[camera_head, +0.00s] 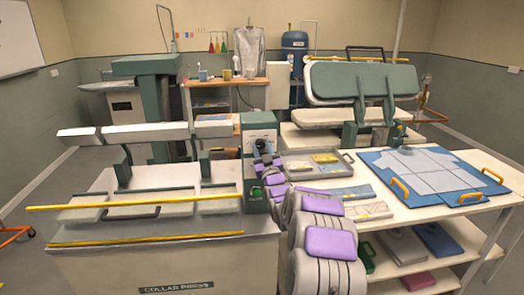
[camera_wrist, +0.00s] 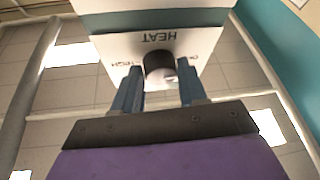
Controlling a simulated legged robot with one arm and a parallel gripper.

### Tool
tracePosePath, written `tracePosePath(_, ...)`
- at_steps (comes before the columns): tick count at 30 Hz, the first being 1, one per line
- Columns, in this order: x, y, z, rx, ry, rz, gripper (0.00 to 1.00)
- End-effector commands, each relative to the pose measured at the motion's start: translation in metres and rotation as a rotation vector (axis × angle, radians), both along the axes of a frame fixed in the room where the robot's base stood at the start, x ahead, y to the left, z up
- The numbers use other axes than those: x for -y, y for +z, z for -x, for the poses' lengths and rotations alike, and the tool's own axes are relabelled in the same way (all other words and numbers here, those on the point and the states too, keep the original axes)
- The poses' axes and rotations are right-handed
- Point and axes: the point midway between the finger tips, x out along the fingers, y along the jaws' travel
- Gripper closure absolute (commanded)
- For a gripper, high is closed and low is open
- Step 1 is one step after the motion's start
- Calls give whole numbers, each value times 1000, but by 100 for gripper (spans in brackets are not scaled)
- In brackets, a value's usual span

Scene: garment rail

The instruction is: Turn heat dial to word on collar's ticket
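The heat dial (camera_wrist: 158,65) is a dark round knob on a white panel (camera_wrist: 112,50) marked HEAT, upside down in the wrist view. HIGH is printed to its left; the word on its right is partly covered. My gripper (camera_wrist: 160,78) is open, with one blue finger on each side of the knob. I cannot tell whether they touch it. In the head view my gripper (camera_head: 263,150) is at the green and white control post (camera_head: 259,126), and the dial is mostly hidden. I cannot make out a collar's ticket or its word.
The collar press (camera_head: 165,262) stands at the left with yellow bars (camera_head: 130,202). A table (camera_head: 440,212) at the right holds a grey tray (camera_head: 345,172) and a blue board (camera_head: 385,158) with yellow handles. My arm fills the space between them. A green button (camera_head: 256,192) is low on the post.

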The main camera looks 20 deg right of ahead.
Motion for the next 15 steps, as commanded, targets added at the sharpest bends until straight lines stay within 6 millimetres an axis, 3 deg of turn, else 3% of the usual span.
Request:
tracePosePath(10,0,0,0,-1,0,0,92)
tracePosePath(15,0,0,0,2,0,-8,92)
